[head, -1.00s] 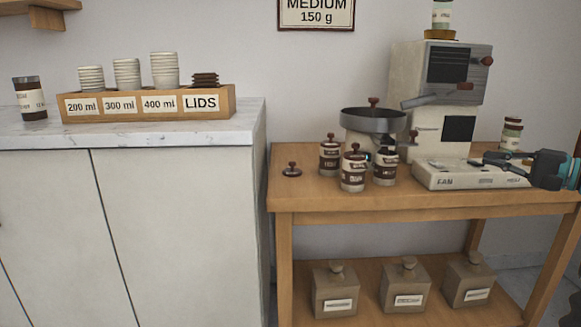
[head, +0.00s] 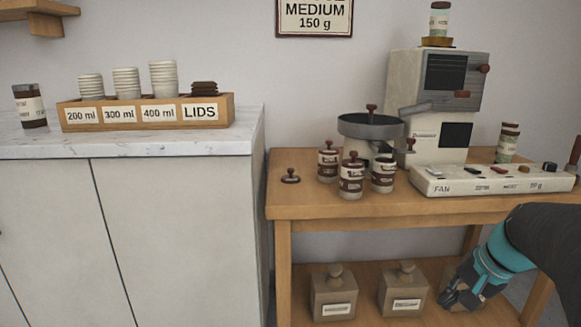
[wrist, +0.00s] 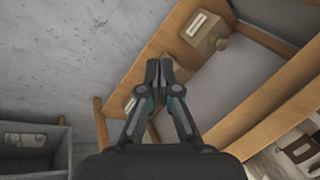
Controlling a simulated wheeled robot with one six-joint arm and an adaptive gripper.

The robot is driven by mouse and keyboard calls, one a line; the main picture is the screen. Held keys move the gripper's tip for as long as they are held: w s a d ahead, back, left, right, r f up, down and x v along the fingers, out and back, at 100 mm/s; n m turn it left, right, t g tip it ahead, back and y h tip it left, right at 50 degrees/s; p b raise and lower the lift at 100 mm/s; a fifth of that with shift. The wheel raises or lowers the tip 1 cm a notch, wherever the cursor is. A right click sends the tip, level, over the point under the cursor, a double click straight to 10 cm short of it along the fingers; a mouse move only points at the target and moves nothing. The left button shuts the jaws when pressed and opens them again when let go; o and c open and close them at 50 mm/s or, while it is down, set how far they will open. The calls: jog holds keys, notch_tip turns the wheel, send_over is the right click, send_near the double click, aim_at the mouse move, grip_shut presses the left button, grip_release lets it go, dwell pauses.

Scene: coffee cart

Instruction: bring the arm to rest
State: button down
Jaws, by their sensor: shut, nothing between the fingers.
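My gripper (wrist: 159,72) is shut and empty in the wrist view, its two fingertips together. In the head view my arm comes in from the right edge and my gripper (head: 452,298) hangs low in front of the table's lower shelf, at the right. It covers much of the rightmost lidded box there. In the wrist view the floor (wrist: 60,60) lies below the fingers, with the shelf and a labelled box (wrist: 203,32) beyond them.
The wooden table (head: 345,207) carries the roaster (head: 440,80), the control panel (head: 490,182) and several canisters (head: 351,178). Two boxes (head: 334,290) show clearly on the lower shelf. A counter (head: 150,145) stands left. A grey bin (wrist: 35,138) is on the floor in the wrist view.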

jog(key=s+a+r+n+h+p, duration=0.1)
jog(key=s+a+r+n+p, duration=0.1)
jog(key=s+a+n, duration=0.2)
jog(key=s+a+r+n+t+h+p, duration=0.1)
jog(key=s+a+n, duration=0.3)
jog(key=s+a, duration=0.6)
jog(key=shift+a+r+n+t+h+p, duration=0.3)
jog(key=shift+a+r+n+p, duration=0.1)
jog(key=shift+a+r, duration=0.35)
jog(key=shift+d, duration=0.1)
